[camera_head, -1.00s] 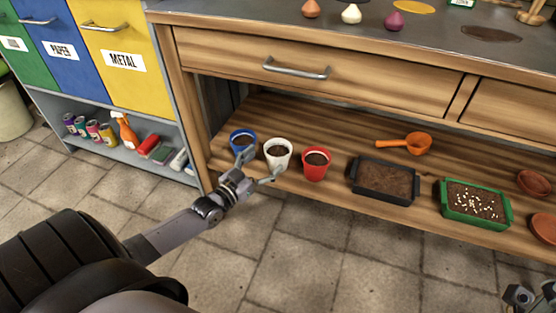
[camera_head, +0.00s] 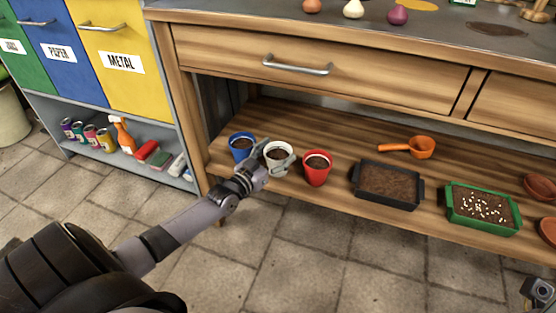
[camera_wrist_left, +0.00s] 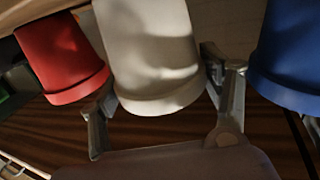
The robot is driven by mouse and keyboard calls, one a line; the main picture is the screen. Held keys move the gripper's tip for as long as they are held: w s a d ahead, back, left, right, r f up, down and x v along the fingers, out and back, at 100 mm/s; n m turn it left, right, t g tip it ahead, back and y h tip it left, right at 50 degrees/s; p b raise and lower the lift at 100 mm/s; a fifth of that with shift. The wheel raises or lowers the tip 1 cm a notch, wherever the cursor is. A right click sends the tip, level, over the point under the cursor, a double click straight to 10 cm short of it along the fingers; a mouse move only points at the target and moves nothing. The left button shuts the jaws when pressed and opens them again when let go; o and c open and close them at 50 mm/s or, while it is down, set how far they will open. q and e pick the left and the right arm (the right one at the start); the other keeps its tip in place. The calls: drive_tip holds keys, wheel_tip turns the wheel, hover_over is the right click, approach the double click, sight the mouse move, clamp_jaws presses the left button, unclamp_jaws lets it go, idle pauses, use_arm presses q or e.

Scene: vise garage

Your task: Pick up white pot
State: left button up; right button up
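The white pot (camera_head: 278,147), filled with dark soil, stands upright on the lower wooden shelf between a blue pot (camera_head: 242,155) and a red pot (camera_head: 317,176). My left gripper (camera_head: 272,162) is at the front of the white pot, with one finger on each side of it. In the left wrist view the white pot (camera_wrist_left: 155,45) sits between the spread fingers (camera_wrist_left: 158,95), which are very near its sides; firm contact does not show. My right gripper (camera_head: 540,290) shows only partly at the lower right corner, and its fingers are unclear.
The red pot (camera_wrist_left: 62,60) and blue pot (camera_wrist_left: 290,50) flank the fingers closely. A black soil tray (camera_head: 387,184), a green seed tray (camera_head: 482,208) and an orange scoop (camera_head: 420,147) lie further right. A drawer (camera_head: 310,65) and the bench top overhang the shelf. The floor in front is clear.

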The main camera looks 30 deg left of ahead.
use_arm(q)
drive_tip(key=c, duration=0.7)
drive_tip(key=shift+r, duration=0.15)
drive_tip(key=shift+c, duration=0.2)
